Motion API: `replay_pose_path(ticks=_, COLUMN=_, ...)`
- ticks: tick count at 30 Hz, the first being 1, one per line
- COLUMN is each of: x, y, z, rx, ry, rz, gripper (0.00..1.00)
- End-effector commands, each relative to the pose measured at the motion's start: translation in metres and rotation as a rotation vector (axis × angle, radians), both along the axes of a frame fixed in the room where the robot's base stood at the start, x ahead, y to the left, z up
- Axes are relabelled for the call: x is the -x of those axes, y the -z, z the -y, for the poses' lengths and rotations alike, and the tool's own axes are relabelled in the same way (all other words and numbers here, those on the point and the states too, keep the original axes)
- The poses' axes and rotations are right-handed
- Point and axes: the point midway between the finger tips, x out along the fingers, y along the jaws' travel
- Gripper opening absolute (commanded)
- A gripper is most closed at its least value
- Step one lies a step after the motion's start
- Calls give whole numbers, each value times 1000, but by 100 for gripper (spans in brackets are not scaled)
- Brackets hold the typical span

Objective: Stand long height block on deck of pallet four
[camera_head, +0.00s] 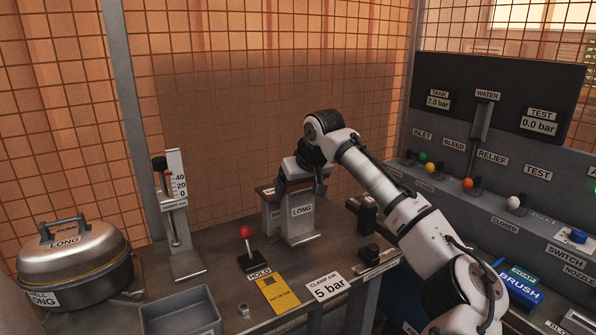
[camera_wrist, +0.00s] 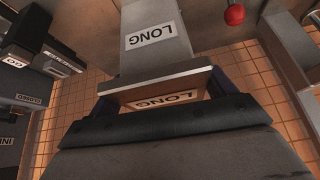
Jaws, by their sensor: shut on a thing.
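The long height block (camera_head: 302,228) is a grey upright block with a white LONG label on its front. It stands on the grey bench, left of my arm. My gripper (camera_head: 303,184) reaches down over its top and is shut on it. In the wrist view the block (camera_wrist: 150,62) shows a LONG label on its side and another on its top, between my fingers (camera_wrist: 165,95). I cannot make out a pallet marked four in either view.
Another grey block (camera_head: 270,216) stands close behind-left. A red-knobbed HOLD lever (camera_head: 245,233), a yellow card (camera_head: 277,294) and a 5 bar sign (camera_head: 327,286) are in front. A domed LONG bell (camera_head: 75,255) and a scale stand (camera_head: 178,215) are left. A valve panel (camera_head: 490,190) is right.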

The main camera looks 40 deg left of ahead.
Motion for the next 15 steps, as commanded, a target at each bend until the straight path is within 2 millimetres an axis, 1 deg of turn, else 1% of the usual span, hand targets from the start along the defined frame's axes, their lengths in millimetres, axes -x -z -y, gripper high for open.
replay_pose_path(ticks=1, x=0, y=-1, z=-1, rx=-8, ry=-1, rz=4, gripper=12)
replay_pose_path(ticks=5, x=0, y=3, z=-1, rx=-8, ry=-1, rz=4, gripper=12)
replay_pose_path(ticks=8, x=0, y=10, z=-1, rx=-6, ry=-1, rz=4, gripper=12)
replay_pose_path(ticks=15, x=0, y=39, z=0, rx=-6, ry=0, rz=4, gripper=12)
